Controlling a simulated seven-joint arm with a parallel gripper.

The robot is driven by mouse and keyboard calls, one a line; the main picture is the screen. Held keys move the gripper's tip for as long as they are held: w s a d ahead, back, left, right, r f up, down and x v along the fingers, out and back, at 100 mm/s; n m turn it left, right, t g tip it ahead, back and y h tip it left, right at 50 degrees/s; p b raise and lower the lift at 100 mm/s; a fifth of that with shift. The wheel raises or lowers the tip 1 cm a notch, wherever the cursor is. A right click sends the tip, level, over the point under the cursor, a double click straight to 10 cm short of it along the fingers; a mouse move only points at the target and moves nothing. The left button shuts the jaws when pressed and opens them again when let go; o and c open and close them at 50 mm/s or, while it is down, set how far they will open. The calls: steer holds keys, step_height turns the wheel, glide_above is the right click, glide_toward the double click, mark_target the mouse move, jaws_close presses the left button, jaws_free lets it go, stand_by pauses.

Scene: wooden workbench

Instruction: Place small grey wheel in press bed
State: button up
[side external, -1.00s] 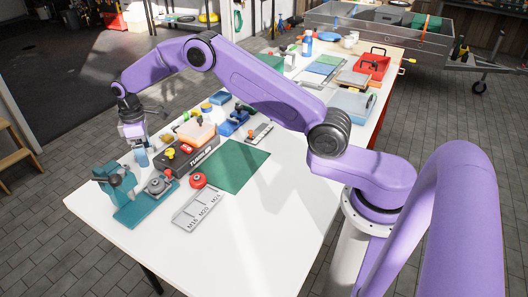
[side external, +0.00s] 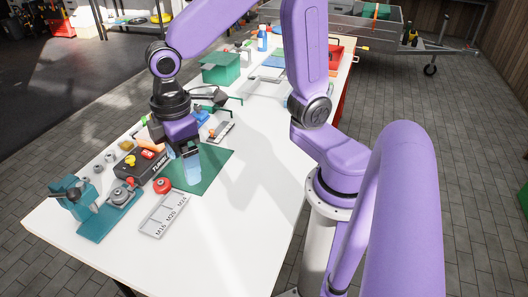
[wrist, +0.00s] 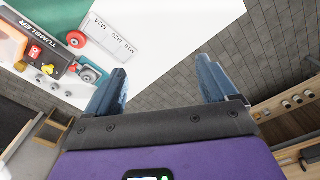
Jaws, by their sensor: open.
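The teal press (side external: 75,198) stands at the near left corner of the white bench, and its flat teal base (side external: 95,226) reaches to the right. A small round grey part (side external: 121,196), which looks like the grey wheel, rests on this base beside the press column; whether it is seated in a bed I cannot tell. In the wrist view the press (wrist: 90,76) shows at the left, partly cut by my finger. My gripper (side external: 191,167) is over the green mat (side external: 205,168), right of the press. Its blue fingers are apart, with nothing between them in the wrist view (wrist: 162,66).
A black TUMBLER box (side external: 143,163), a red knob (side external: 162,185) and a grey labelled tray (side external: 163,214) lie close by. Several small grey pieces (side external: 98,168) sit behind the press. The bench's front right is clear.

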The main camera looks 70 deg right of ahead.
steer(key=s+d+f+n, duration=0.1)
steer(key=s+d, duration=0.7)
steer(key=s, duration=0.6)
steer(key=shift+d, duration=0.15)
stand_by(0.5)
